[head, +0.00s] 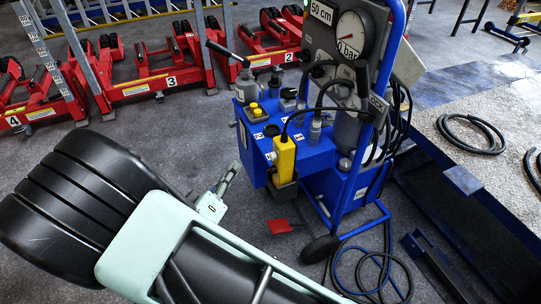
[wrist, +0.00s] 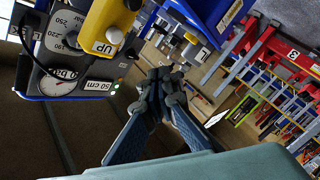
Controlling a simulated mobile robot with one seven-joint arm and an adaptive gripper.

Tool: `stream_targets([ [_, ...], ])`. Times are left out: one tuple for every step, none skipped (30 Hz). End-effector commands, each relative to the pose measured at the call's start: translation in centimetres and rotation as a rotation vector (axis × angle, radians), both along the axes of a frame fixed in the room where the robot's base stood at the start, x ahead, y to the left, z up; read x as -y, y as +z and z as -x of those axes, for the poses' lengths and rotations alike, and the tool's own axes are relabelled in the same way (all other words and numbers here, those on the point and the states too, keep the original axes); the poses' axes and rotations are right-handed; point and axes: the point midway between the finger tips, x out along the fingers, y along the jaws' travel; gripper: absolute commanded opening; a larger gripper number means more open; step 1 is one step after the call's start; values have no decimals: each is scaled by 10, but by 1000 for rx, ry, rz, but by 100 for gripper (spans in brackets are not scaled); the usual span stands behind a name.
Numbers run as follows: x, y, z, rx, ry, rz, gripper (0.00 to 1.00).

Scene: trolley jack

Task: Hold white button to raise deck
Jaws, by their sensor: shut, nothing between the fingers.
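The yellow control pendant (head: 284,158) hangs at the front of the blue trolley (head: 258,128). In the wrist view the yellow pendant (wrist: 112,14) is at the top, turned over, with a label reading UP and a round white button (wrist: 115,37) beside it. My gripper (head: 233,167) is left of the pendant in the head view, apart from it. In the wrist view my gripper (wrist: 163,80) has its fingertips together with nothing between them, below and to the right of the white button. The deck cannot be clearly identified.
Red numbered jacks (head: 150,72) stand behind. A red plate (head: 280,227) lies below the pendant.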

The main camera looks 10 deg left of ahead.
Motion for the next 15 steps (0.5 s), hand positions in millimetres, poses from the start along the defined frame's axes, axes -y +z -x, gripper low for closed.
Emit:
stream_targets([
  [7,2,-4,-1,-1,3,0],
  [11,2,-6,-2,-3,3,0],
  [17,2,-9,-2,-3,4,0],
  [20,2,-12,-1,-3,3,0],
  [24,2,-14,-1,-3,3,0],
  [29,2,-17,-1,-3,3,0],
  [32,2,-19,-1,-2,3,0],
  [35,1,-21,-2,-1,4,0],
  [40,0,-24,-2,-2,2,0],
  [43,-2,-26,-1,-3,0,0],
  [46,-2,-28,-1,-3,0,0],
  [49,-1,-30,-1,-3,0,0],
  [51,-1,-31,-1,-2,0,0],
  [52,-1,-32,-1,-2,0,0],
  [54,-1,-33,-2,0,1,0],
])
